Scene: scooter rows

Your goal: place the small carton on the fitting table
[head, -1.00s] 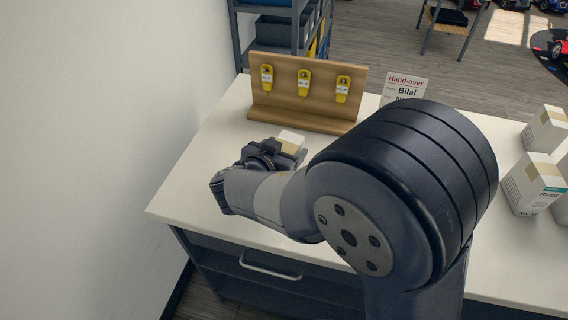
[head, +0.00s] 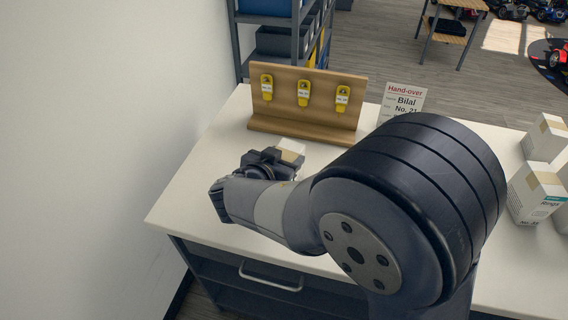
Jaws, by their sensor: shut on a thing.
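A small white carton with a tan strip (head: 291,149) shows in the head view, partly hidden behind my gripper. My gripper (head: 278,160) is shut on this small carton, over the left part of the white-topped table, in front of a wooden board. Whether the carton touches the tabletop cannot be told. A wooden table with a lower shelf (head: 450,22) stands on the floor at the back right; I cannot tell whether it is the fitting table.
The wooden board (head: 268,123) holds yellow tags. A hand-over sign (head: 402,101) stands right of it. White cartons (head: 536,192) stand at the right end of the white tabletop (head: 196,180). A shelf rack (head: 281,42) stands behind. My arm hides the middle.

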